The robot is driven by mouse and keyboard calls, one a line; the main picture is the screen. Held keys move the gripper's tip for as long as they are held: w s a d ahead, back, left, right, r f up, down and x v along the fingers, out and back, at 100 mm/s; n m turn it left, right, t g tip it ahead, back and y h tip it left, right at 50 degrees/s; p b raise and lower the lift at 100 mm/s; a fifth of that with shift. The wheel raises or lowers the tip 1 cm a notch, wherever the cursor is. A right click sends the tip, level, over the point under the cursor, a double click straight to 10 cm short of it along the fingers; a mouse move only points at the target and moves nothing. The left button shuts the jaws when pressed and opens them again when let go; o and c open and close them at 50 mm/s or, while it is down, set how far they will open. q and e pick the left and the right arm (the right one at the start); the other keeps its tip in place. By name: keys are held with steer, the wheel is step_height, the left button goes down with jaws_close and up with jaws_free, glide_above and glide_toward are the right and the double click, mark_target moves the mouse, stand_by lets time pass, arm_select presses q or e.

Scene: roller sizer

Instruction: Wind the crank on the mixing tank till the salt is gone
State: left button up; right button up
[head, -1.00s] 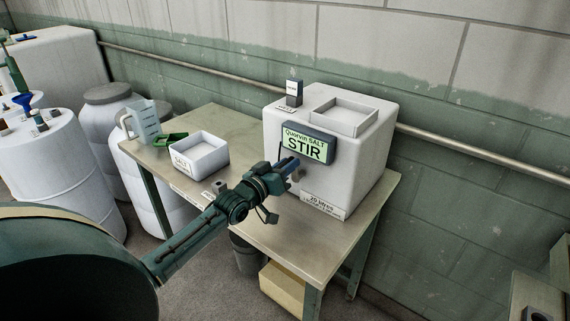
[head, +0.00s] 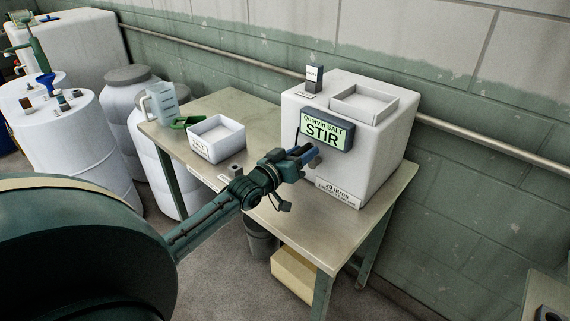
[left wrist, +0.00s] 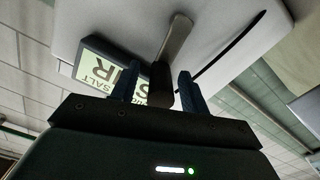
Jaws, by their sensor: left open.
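The mixing tank (head: 375,150) is a white box on the bench, with a raised square rim (head: 364,104) on top. Its front display (head: 326,131) reads "Quorvin SALT" and "STIR". My left gripper (head: 304,155) is at the tank's front, just below the display. In the left wrist view, its two blue fingers (left wrist: 160,92) are open, with the crank's dark handle (left wrist: 160,82) between them; I cannot tell if they touch it. The crank's grey arm (left wrist: 176,38) runs from the handle to the tank face. The tank's inside is not visible. My right gripper is not in view.
A white tray labelled SALT (head: 216,138), a green scoop (head: 188,122) and a clear jug (head: 161,102) stand on the bench's left. White drums (head: 62,135) stand further left. A bin (head: 262,243) and a yellowish box (head: 294,273) are under the bench (head: 245,103).

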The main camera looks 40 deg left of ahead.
arm_select(q)
steer(key=s+a, duration=0.1)
steer(key=s, duration=1.1)
steer(key=shift+b, duration=0.3)
steer(key=shift+s, duration=0.1)
steer(key=shift+f, duration=0.1)
steer(key=s+d+f+m+g, duration=0.2)
steer(key=s+d+f, duration=0.3)
steer(key=d+f, duration=0.1)
steer(key=s+d+f+m+g+h, duration=0.1)
steer(key=s+d+f+m+g, duration=0.1)
steer(key=s+d+f, duration=0.3)
steer(key=s+d+f+m+g, duration=0.2)
steer(key=s+d+f, duration=0.3)
steer(key=d, duration=0.7)
step_height(320, 180, down, 2)
steer(key=shift+s+d+f+g+h+p, duration=0.25)
steer(key=shift+g+h+p, duration=0.15)
steer(key=shift+g, duration=0.3)
